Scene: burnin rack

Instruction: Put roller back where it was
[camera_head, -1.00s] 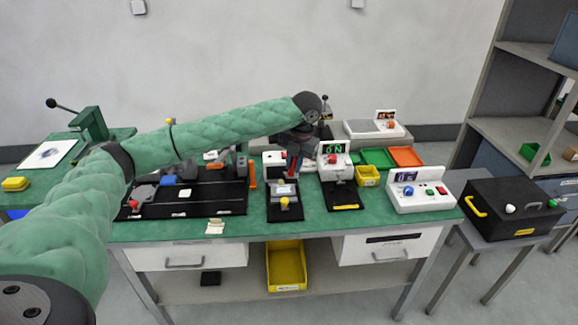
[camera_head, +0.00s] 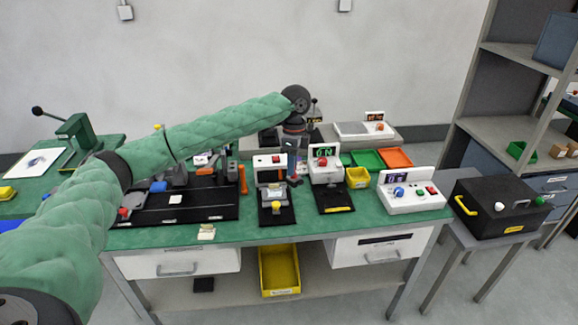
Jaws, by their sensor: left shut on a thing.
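My left arm (camera_head: 200,133) reaches across the green workbench (camera_head: 340,226) from the left. The gripper is just left of the white station with a green display (camera_head: 325,151). My right gripper is out of view.
A black fixture board (camera_head: 190,205) lies left of the stations. A yellow bin (camera_head: 357,178), green tray (camera_head: 367,159) and orange tray (camera_head: 395,158) sit to the right. A white control box (camera_head: 413,191) stands near the right edge.

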